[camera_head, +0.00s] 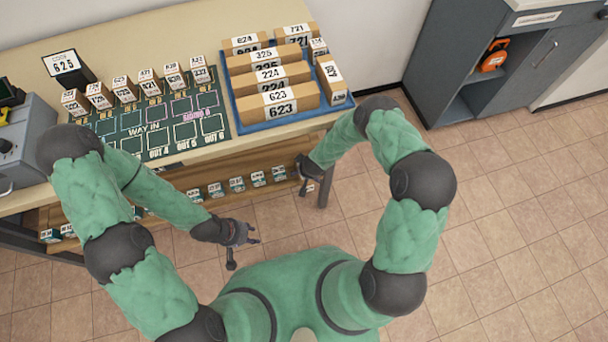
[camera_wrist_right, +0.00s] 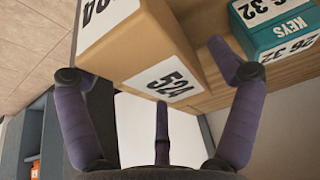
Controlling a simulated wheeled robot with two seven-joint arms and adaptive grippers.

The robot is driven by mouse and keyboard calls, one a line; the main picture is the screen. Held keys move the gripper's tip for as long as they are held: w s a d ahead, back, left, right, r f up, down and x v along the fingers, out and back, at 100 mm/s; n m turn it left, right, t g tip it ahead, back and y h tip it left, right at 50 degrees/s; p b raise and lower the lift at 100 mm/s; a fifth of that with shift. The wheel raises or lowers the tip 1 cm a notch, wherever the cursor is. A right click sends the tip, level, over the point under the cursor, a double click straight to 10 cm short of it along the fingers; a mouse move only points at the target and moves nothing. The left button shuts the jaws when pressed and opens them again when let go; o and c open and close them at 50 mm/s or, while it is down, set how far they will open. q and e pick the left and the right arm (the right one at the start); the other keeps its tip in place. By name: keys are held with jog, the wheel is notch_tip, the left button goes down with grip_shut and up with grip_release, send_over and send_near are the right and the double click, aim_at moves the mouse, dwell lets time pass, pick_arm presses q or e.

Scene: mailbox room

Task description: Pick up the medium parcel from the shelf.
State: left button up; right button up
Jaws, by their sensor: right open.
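A brown cardboard parcel labelled 524 (camera_wrist_right: 150,45) sits on a wooden shelf (camera_wrist_right: 215,80) in the right wrist view. My right gripper (camera_wrist_right: 155,78) is open, with fingers spread on both sides of the parcel and one below its near end; I cannot tell whether any finger touches it. In the head view my right gripper (camera_head: 306,178) is at the right end of the lower shelf, under the table edge, and the parcel is hidden there. My left gripper (camera_head: 243,240) is open and empty in front of the lower shelf.
A teal KEYS box (camera_wrist_right: 275,30) stands close to the right finger. Above, the table (camera_head: 170,35) carries a blue tray (camera_head: 245,125) of parcels and a green sorting mat (camera_head: 215,120) with small boxes. Floor to the right is clear.

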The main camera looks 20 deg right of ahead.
jog(key=shift+r, duration=0.1)
jog(key=c, duration=1.5)
jog(key=shift+o, duration=0.2)
jog(key=shift+r, duration=0.15)
